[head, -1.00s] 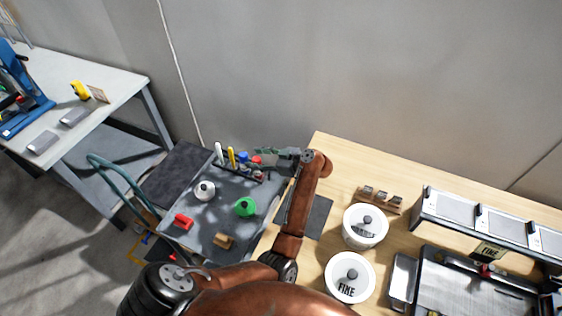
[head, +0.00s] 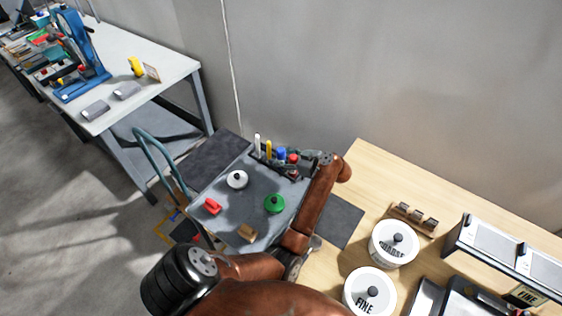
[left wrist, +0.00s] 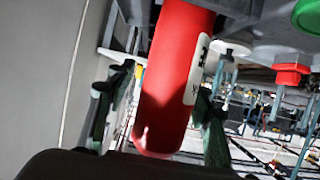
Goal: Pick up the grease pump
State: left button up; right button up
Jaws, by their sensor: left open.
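A rack on the cart at centre in the head view holds upright white, yellow, blue and red-topped items; the red-topped one (head: 293,158) is beside my left gripper (head: 300,160). In the left wrist view a large red cylinder with a white label (left wrist: 176,75) stands between the two dark green fingers of my left gripper (left wrist: 158,112). The fingers are apart, with a visible gap on the left side. The label is not readable, so I cannot tell for sure that this is the grease pump. My right gripper is not in view.
On the grey cart top (head: 262,224) are a white knobbed lid (head: 237,180), a green one (head: 274,204), a red piece (head: 212,206) and a brown block (head: 247,233). A wooden bench (head: 352,242) with white canisters (head: 394,245) is to the right. A wall is behind.

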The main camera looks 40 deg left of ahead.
pick_arm(q)
jog(key=shift+c, duration=0.6)
jog(key=c, duration=1.1)
jog(key=shift+r, duration=0.1)
